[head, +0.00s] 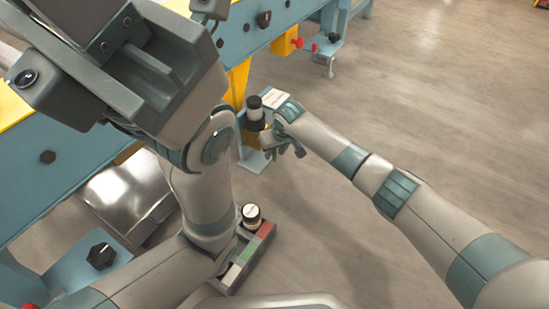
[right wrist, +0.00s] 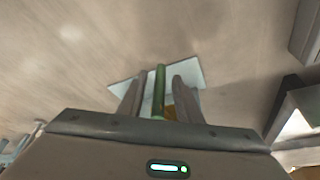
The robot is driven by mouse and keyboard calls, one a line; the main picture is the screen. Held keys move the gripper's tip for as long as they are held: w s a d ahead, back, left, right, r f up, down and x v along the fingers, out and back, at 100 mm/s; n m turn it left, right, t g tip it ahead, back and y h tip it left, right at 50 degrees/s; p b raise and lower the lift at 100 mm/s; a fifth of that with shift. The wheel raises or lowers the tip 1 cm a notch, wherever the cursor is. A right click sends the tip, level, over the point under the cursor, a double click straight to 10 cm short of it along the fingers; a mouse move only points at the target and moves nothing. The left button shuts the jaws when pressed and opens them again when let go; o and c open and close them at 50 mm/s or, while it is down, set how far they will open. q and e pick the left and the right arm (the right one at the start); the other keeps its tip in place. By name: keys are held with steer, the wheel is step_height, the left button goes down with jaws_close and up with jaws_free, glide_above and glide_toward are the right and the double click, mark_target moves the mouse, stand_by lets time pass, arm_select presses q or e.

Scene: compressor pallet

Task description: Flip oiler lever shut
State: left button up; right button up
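In the right wrist view a green lever (right wrist: 159,88) stands between the two fingers of my right gripper (right wrist: 158,93), with a gap on each side. The fingers are open. In the head view the lever is not clearly seen behind the gripper. My left arm fills the upper left, and its fingertips cannot be made out.
A blue frame (head: 62,172) with black knobs and yellow parts runs along the left and top. A small tray (head: 262,240) with a white-capped jar (head: 251,213) is at the lower middle. The wooden floor (head: 440,110) at right is clear.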

steer(key=shift+w+f, duration=0.2)
steer(key=shift+f, duration=0.35)
jaws_close()
steer(key=shift+a+r, duration=0.1)
